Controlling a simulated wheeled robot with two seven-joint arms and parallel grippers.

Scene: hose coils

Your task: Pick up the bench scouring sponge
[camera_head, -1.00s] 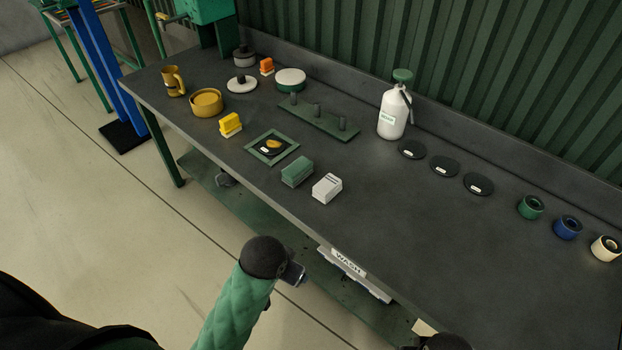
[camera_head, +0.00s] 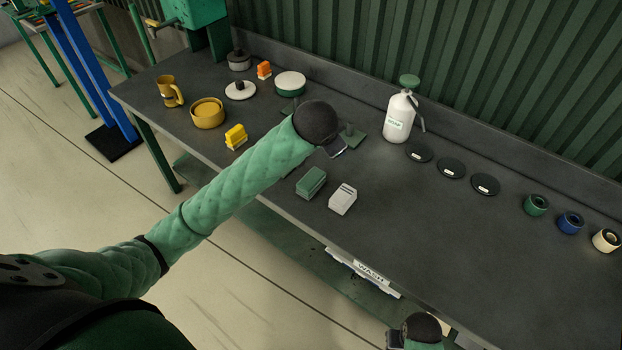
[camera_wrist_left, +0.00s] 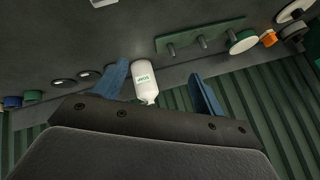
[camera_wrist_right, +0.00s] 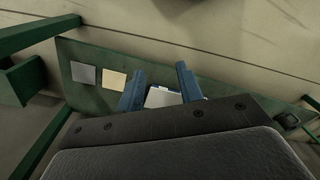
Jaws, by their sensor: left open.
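I cannot tell for certain which piece is the bench scouring sponge. Candidates on the bench are a green block (camera_head: 311,181), a pale grey-white block (camera_head: 343,198) beside it, a yellow block with a white base (camera_head: 235,137) and a small orange-and-white block (camera_head: 264,70). My left gripper (camera_head: 333,149) is open and empty above the bench, beyond the green block. In the left wrist view its spread fingers (camera_wrist_left: 160,72) frame the white bottle in the background. My right gripper (camera_wrist_right: 160,70) is open, low at the bench front, with the lower shelf beyond its fingers.
A white soap bottle (camera_head: 398,117) stands at the back. Dark discs (camera_head: 451,168) and tape-like rolls (camera_head: 571,222) line the right. The front right bench is clear.

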